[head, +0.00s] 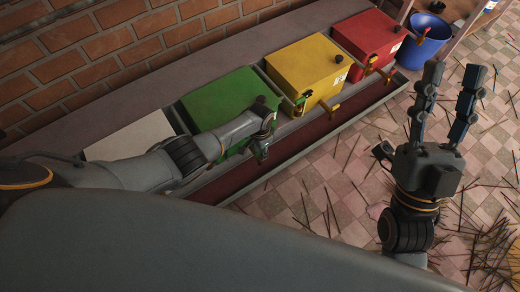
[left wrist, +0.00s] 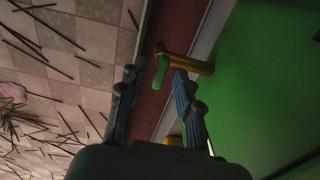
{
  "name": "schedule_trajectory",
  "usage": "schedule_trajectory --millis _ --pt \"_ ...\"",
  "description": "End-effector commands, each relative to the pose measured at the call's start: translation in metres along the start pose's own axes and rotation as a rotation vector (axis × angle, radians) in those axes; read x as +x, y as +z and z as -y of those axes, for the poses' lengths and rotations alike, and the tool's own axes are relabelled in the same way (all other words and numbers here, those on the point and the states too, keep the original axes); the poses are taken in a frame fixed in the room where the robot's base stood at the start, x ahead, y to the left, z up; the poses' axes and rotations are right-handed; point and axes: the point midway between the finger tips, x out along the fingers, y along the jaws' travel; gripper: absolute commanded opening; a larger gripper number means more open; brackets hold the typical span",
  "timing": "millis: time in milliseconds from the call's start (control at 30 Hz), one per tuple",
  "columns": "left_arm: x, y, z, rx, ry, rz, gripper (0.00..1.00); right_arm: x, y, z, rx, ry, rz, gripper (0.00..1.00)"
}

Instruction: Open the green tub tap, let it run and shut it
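The green tub (head: 215,98) stands in the row along the brick wall, partly covered by my left arm. In the left wrist view its green side (left wrist: 265,90) fills the right. Its brass tap (left wrist: 200,66) sticks out from that side with a green lever (left wrist: 162,72) at the outer end. My left gripper (head: 262,152) is at the tub's front, hiding the tap in the head view. In the left wrist view its fingers are apart, the right finger overlapping the tap beside the lever; contact cannot be told. My right gripper (head: 453,78) is open and empty, fingers up, over the floor.
A yellow tub (head: 305,68) and a red tub (head: 368,42) with taps stand right of the green one, a white tub (head: 130,136) left. A dark red trough (head: 225,186) runs below. A blue bucket (head: 426,38) stands far right. Thin sticks litter the tiled floor.

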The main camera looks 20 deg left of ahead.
Motion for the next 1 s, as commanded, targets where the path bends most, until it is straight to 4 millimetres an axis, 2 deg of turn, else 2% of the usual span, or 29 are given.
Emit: schedule_trajectory --millis 167,367,800,1000 --pt "-0.003 -0.001 0.000 0.000 0.000 -0.002 0.34 0.000 0.000 0.000 -0.001 -0.002 0.000 0.40" --pt "-0.019 -0.001 0.001 0.000 0.000 -0.003 0.34 0.000 0.000 0.000 0.000 -0.001 0.000 0.40" --pt "-0.087 0.000 0.001 0.001 -0.002 -0.003 0.34 0.000 0.000 0.000 0.001 -0.001 0.001 0.40" --pt "-0.112 0.000 0.000 0.000 0.000 -0.001 0.34 0.000 0.000 0.000 0.001 0.000 0.001 0.40"
